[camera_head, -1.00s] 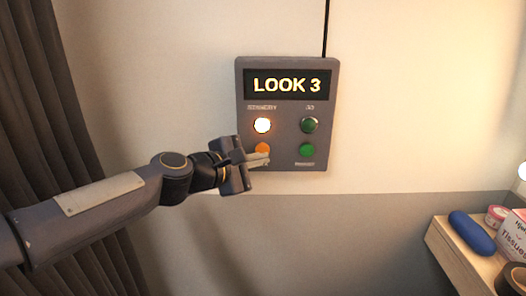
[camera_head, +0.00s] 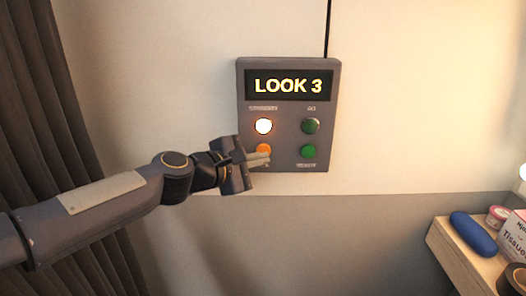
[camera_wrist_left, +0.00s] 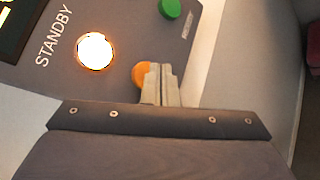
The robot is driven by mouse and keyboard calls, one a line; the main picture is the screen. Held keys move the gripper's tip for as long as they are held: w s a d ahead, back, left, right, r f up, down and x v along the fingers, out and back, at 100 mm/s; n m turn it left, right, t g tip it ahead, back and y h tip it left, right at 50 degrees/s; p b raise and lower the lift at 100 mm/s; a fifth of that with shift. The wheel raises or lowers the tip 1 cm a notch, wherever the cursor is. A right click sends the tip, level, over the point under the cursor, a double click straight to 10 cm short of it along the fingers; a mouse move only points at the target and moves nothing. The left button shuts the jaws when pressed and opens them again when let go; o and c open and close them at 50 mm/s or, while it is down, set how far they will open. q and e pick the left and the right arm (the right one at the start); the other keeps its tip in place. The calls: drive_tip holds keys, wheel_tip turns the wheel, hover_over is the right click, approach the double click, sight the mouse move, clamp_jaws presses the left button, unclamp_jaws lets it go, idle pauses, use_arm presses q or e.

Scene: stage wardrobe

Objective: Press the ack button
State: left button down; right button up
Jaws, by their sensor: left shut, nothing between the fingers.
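A grey control box (camera_head: 288,112) hangs on the wall with a display that reads "LOOK 3". A lit white button (camera_head: 263,126), labelled STANDBY in the left wrist view, is at upper left, with an orange button (camera_head: 263,149) below it. Two green buttons (camera_head: 311,126) (camera_head: 308,151) are on the right. The orange button's label is hidden by my left gripper (camera_head: 266,158). The gripper is shut and empty, its tips at the orange button. In the left wrist view the fingertips (camera_wrist_left: 160,72) overlap the orange button (camera_wrist_left: 139,75); I cannot tell whether they touch it.
A wooden shelf (camera_head: 450,256) at lower right holds a blue case (camera_head: 473,233), a tissue box (camera_head: 515,240) and tape rolls. A dark curtain (camera_head: 50,110) hangs at the left. A cable (camera_head: 327,30) runs up from the box. The wall around the box is clear.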

use_arm(q)
drive_tip(key=shift+w, duration=0.65)
idle(0.6)
drive_tip(key=shift+s, duration=0.85)
drive_tip(key=shift+s, duration=0.1)
drive_tip(key=s+b, duration=0.1)
drive_tip(key=s, duration=0.3)
drive_tip(key=shift+s, duration=0.4)
idle(0.4)
